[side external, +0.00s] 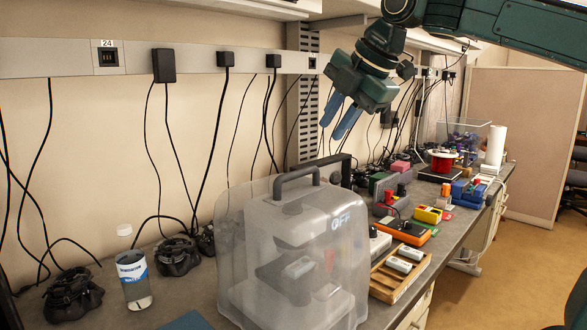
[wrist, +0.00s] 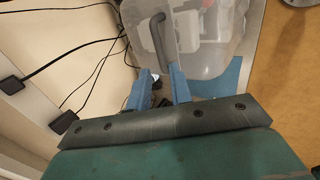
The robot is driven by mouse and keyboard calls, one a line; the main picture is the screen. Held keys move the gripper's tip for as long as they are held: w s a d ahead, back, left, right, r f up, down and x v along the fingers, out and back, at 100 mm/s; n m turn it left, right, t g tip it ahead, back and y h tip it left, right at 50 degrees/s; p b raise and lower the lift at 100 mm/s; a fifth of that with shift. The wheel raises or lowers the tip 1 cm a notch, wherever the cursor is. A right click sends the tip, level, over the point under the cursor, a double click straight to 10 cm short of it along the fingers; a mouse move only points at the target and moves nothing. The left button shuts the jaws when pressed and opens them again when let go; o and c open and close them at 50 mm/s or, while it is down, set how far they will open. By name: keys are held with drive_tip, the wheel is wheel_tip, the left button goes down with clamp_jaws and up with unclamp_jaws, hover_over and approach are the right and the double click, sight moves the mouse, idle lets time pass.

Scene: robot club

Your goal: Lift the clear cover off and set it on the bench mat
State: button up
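The clear cover (side external: 250,245) is a frosted, see-through box with a grey handle (side external: 297,174) on top and lettering ending in "OFF" on its side. It stands upright on the bench over a pale device with a dark part, blurred through its wall. My gripper (side external: 333,130) is open and empty, above and apart from the handle, its two blue fingers pointing down-left. In the wrist view the fingers (wrist: 160,74) are spread, with the handle (wrist: 158,36) beyond them and the cover (wrist: 205,40) at upper right. A blue mat (side external: 187,322) shows partly at the bottom edge.
To the right are a wooden tray (side external: 399,272) with white blocks, an orange box (side external: 404,233) and a red spool (side external: 443,162). Cables hang along the wall.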

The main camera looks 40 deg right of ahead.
sight(303, 170)
drive_tip(key=shift+x, duration=4.3)
drive_tip(key=shift+x, duration=2.6)
drive_tip(key=shift+w, duration=0.15)
drive_tip(key=shift+r, duration=0.1)
clamp_jaws()
